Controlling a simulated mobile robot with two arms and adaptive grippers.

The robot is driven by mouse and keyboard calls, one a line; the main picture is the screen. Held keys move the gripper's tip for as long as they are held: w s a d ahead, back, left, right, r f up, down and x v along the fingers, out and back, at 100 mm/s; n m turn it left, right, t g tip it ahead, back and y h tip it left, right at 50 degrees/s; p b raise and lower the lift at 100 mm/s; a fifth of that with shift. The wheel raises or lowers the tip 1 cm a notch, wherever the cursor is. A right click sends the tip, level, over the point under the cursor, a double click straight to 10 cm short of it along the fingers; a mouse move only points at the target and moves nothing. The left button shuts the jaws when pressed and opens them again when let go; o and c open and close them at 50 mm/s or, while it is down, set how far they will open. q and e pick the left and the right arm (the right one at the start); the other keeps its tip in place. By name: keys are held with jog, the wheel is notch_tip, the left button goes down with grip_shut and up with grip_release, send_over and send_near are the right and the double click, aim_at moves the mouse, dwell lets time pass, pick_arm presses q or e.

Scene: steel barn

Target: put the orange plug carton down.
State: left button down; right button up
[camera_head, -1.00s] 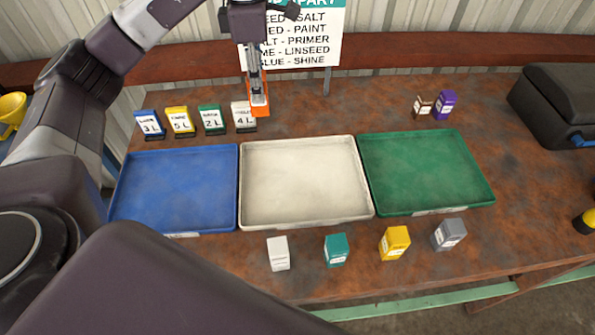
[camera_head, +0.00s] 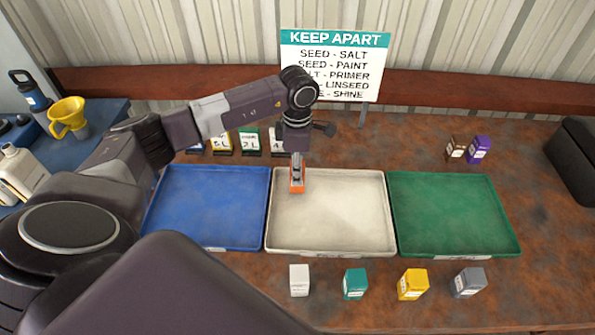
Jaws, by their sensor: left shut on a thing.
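The orange plug carton (camera_head: 297,186) is a small orange block at the back left part of the white tray (camera_head: 335,249). My left gripper (camera_head: 297,172) points down and is shut on the carton from above. Whether the carton touches the tray floor or hangs just above it, I cannot tell. The blue tray (camera_head: 205,235) lies to the left of the white one and the green tray (camera_head: 450,215) to the right; both are empty. My right gripper is not in view.
White (camera_head: 299,280), teal (camera_head: 355,283), yellow (camera_head: 412,284) and grey (camera_head: 469,282) cartons stand along the front. Brown (camera_head: 456,147) and purple (camera_head: 479,149) cartons stand behind the green tray. Number cards (camera_head: 250,141) stand at the back left, partly behind my arm. A sign (camera_head: 334,66) stands behind.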

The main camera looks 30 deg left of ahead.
pick_arm(q)
jog(key=shift+f, duration=0.85)
jog(key=shift+f, duration=0.1)
jog(key=shift+f, duration=0.15)
jog(key=c, duration=1.5)
grip_release()
